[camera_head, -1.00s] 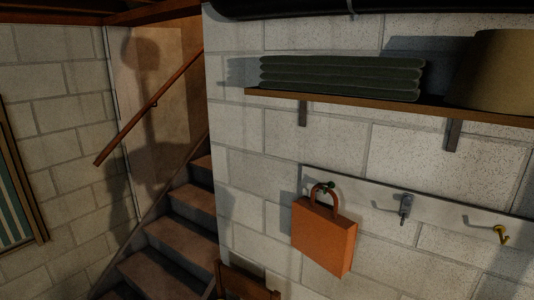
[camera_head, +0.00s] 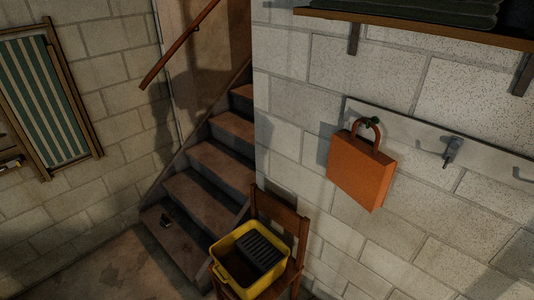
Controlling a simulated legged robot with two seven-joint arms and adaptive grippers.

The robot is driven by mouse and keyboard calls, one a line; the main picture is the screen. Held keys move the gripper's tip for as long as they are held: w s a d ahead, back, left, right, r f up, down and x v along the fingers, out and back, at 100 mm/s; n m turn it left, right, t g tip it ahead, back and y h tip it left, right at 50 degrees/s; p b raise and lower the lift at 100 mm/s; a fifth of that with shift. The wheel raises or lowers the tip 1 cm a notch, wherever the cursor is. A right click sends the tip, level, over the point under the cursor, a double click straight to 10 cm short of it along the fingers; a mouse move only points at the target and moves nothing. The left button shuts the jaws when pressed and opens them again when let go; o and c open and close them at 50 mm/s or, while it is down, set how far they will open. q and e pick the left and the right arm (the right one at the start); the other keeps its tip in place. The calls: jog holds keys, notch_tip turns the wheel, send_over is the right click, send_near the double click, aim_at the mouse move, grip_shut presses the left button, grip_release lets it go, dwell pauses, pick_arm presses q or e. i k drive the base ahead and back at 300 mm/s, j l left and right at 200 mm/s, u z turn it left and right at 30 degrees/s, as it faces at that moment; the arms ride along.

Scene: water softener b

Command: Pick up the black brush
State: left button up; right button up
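No black brush can be made out for certain. A dark grey ribbed block (camera_head: 260,251) lies in a yellow bin (camera_head: 222,272) at the bottom centre of the head view; I cannot tell whether it is a brush. Neither of my grippers is in view.
The yellow bin stands on a wooden chair (camera_head: 298,222) against the block wall. Stairs (camera_head: 203,190) with a handrail (camera_head: 180,43) rise behind it. An orange bag (camera_head: 360,170) hangs from a hook rail (camera_head: 415,136). A striped folded deck chair (camera_head: 50,95) is at left. Floor (camera_head: 95,270) at lower left looks clear.

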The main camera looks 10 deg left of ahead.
aim_at(167, 222)
jog(key=u, duration=1.3)
